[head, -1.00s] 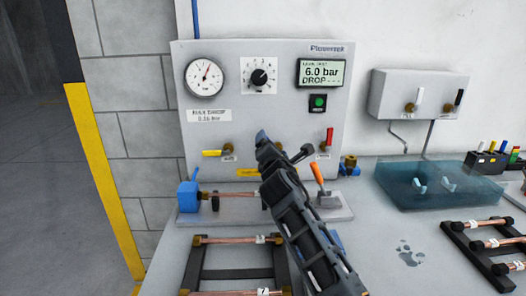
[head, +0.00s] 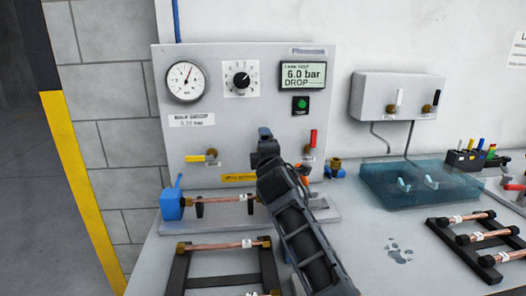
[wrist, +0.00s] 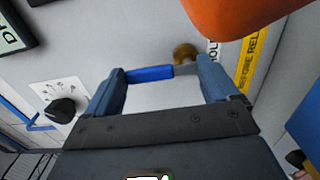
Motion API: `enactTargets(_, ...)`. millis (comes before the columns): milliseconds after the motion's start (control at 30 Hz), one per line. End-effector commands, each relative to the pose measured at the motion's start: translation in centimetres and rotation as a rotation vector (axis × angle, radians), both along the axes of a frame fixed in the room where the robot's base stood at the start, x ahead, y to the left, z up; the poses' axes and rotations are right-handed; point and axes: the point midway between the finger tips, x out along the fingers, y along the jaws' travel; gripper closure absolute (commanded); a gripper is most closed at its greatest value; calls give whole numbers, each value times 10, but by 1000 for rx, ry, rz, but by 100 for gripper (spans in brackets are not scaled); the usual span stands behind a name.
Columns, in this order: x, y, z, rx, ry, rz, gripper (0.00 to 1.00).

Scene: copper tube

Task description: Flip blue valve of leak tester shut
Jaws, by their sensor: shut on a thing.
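The leak tester (head: 225,110) is a grey panel with a gauge, a dial and a display reading 6.0 bar. My gripper (head: 265,134) is in front of its lower middle and hides the blue valve in the head view. In the wrist view, the blue valve's lever (wrist: 150,73) lies crosswise between the two fingers of my gripper (wrist: 162,82), with a brass fitting (wrist: 186,52) at its right end. The fingers are shut on the lever, spaced about its length apart.
A yellow-handled valve (head: 200,157) is left of my gripper and a red-handled one (head: 312,140) right. An orange lever (head: 303,172) stands close beside my gripper; an orange shape (wrist: 235,15) fills the wrist view's top. A copper tube (head: 220,198) lies below.

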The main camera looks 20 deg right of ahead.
Motion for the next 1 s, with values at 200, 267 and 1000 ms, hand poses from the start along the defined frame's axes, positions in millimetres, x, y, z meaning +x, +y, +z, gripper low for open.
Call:
enactTargets(200,-1,-1,-2,31,-8,0,67)
enactTargets(267,-1,-1,-2,33,-8,0,67)
enactTargets(1000,-4,0,-1,32,-9,0,0)
